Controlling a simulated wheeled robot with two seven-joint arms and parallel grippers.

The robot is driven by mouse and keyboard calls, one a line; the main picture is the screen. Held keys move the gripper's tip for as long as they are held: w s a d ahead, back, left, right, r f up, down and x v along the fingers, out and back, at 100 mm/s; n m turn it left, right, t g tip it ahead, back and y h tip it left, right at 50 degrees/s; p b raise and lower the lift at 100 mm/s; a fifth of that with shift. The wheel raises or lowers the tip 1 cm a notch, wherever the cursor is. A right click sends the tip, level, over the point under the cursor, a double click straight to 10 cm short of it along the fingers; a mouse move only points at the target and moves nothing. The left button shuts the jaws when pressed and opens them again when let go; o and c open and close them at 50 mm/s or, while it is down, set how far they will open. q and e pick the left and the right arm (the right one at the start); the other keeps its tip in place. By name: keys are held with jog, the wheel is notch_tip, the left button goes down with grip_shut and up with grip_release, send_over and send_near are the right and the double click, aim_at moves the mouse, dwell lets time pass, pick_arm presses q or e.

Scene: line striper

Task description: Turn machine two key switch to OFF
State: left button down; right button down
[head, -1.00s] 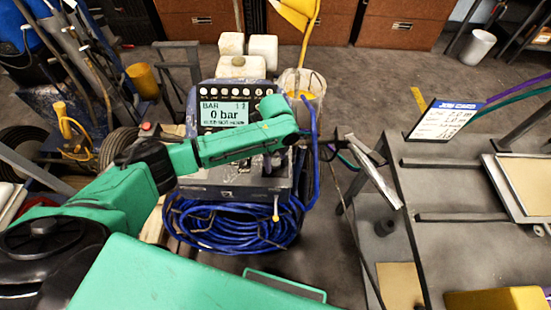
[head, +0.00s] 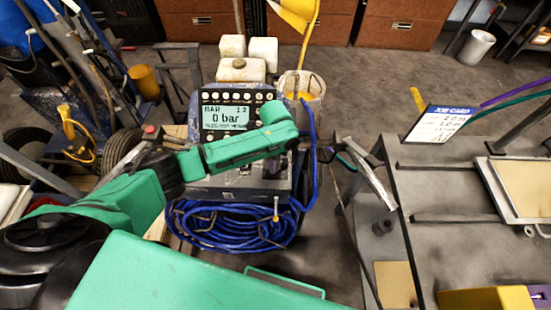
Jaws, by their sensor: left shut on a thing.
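The line striper machine (head: 235,192) stands in the middle of the head view. Its lit display (head: 226,117) reads "0 bar", with small text that I cannot read surely. A row of round buttons runs above the display. My left arm reaches over the machine from the left and its green wrist is bent down over the front panel. My left gripper (head: 272,166) is at the panel below the display, partly covered by the wrist. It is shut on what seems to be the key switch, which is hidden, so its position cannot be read. My right gripper does not show.
A coiled blue hose (head: 235,228) hangs on the machine's front. A clear bucket (head: 303,88) and white containers (head: 240,69) stand behind it. A grey table (head: 460,245) with a job card (head: 438,124) is at the right. Carts and wheels crowd the left.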

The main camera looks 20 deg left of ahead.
pick_arm(q)
jog(key=n+p, duration=0.1)
jog(key=n, duration=0.1)
jog(key=n+p, duration=0.2)
jog(key=shift+r+n, duration=0.2)
jog(key=shift+n, duration=0.1)
jog(key=n+p, duration=0.2)
jog(key=n, duration=0.2)
jog(key=shift+w+f, duration=0.1)
jog(key=shift+n, duration=0.3)
jog(key=shift+c, duration=2.2)
grip_release()
jog(key=shift+r, duration=0.45)
notch_tip(320, 180, up, 14)
jog(key=shift+f, duration=0.2)
